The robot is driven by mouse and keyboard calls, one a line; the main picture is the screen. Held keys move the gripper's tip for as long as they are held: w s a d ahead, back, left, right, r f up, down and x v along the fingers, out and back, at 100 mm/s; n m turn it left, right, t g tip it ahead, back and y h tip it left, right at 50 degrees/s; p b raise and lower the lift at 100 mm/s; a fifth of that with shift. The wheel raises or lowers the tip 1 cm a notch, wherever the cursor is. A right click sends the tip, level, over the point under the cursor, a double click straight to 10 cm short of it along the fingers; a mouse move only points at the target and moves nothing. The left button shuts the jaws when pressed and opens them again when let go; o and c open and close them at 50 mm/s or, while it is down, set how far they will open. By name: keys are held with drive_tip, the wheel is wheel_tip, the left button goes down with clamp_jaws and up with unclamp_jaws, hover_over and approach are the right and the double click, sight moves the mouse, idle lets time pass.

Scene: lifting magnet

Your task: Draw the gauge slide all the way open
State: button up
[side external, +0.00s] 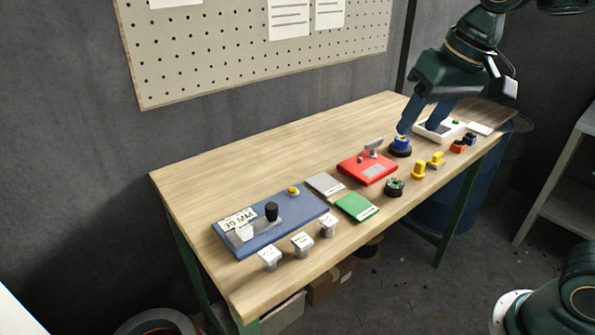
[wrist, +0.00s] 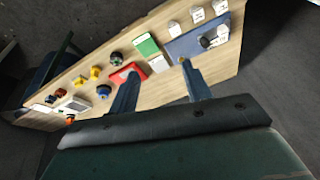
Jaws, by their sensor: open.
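A long blue base (side external: 300,212) lies at the left front of the table, with a grey strip, a black knob (side external: 271,211), a printed label and a small yellow knob on it; it looks like the gauge slide. In the wrist view the blue base (wrist: 186,47) and its black knob (wrist: 206,42) show at the upper right. My gripper (side external: 420,124) is over the far right part of the table, well away from the blue base. Its two fingers (wrist: 158,68) are apart with nothing between them. How far the slide is drawn is too small to tell.
A red box (side external: 368,168) with a metal handle and a blue-and-black knob (side external: 400,145) stand between my gripper and the blue base. Green (side external: 357,207) and grey blocks lie nearer. Several white-labelled pieces (side external: 302,245) line the front edge. The table's back left is clear.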

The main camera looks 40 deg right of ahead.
drive_tip(key=w+a+f+m+g, duration=0.1)
drive_tip(key=w+a, duration=0.2)
drive_tip(key=w, duration=0.4)
drive_tip(key=w+a+f+m+g, duration=0.1)
drive_tip(key=w+a+f+m, duration=0.1)
drive_tip(key=w, duration=0.4)
drive_tip(key=m+g, duration=0.2)
drive_tip(key=m, duration=0.1)
hover_over(272, 205)
wheel_tip(272, 205, down, 11)
drive_tip(key=shift+a, duration=0.1)
drive_tip(key=shift+f, duration=0.15)
drive_tip(key=shift+f, duration=6.8)
